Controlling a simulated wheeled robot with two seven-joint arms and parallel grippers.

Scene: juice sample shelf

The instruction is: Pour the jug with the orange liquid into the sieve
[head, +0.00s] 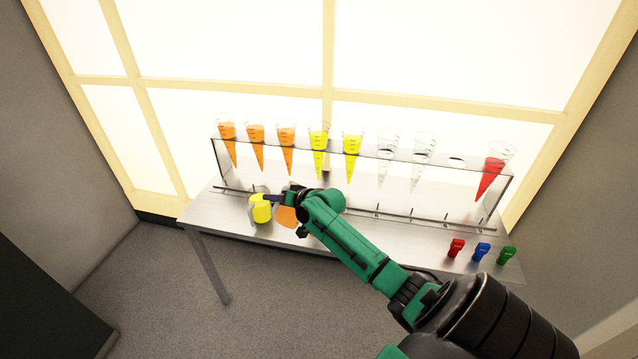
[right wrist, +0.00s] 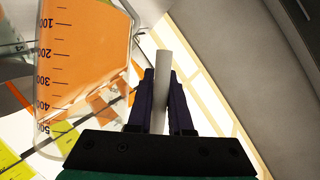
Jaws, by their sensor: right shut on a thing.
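The jug with the orange liquid (right wrist: 90,40) fills the left of the right wrist view, clear with measuring marks. Its orange also shows in the head view (head: 287,216), partly hidden by my right arm. My right gripper (head: 276,199) is shut on a pale bar, which looks like the jug's handle, between its dark fingers in the right wrist view (right wrist: 161,88). I cannot tell whether the jug is lifted or how far it is tilted. I cannot make out the sieve in either view. My left gripper is not in view.
A yellow container (head: 261,209) stands close left of the orange jug on the metal table (head: 340,232). Behind is a clear rack (head: 360,200) with several cones, orange, yellow, clear and red. Red (head: 456,247), blue (head: 481,252) and green (head: 506,255) small items lie at the right.

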